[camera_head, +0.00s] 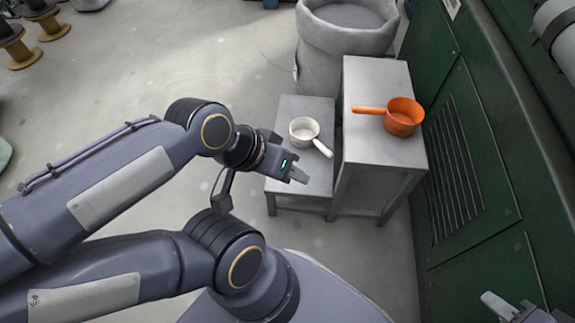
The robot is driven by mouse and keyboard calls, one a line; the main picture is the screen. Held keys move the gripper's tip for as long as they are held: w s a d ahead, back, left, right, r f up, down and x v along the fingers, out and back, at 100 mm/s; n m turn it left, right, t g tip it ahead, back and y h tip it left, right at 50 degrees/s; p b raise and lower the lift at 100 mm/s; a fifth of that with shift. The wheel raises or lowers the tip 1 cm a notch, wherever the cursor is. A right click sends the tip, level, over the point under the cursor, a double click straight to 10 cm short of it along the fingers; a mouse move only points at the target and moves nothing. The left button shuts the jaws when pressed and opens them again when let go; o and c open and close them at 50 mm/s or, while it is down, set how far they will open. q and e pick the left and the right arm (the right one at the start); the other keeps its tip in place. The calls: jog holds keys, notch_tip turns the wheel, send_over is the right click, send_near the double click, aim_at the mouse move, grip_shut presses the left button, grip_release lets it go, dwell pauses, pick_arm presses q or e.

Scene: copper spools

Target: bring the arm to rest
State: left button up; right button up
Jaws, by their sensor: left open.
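My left gripper (299,173) is open and empty at the end of the arm coming in from the left. In the picture it lies over the front left of the low grey stand, just below a white pot (304,130) with a handle pointing to the lower right. The gap between gripper and stand is hard to judge. What looks like my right gripper (514,306) shows only in part at the bottom right edge, and its jaws are not clear.
The low grey stand (288,108) adjoins a taller grey stand (370,78) bearing an orange pot (404,117). A large grey bin (345,40) stands behind. A green machine (490,150) walls off the right. Wooden spools (18,50) stand far left; open floor (190,65) lies between.

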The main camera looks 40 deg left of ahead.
pick_arm(q)
notch_tip(320, 180, up, 34)
jog(key=p, duration=3.4)
jog(key=shift+r, duration=0.1)
jog(key=shift+c, duration=0.5)
jog(key=shift+w, duration=0.1)
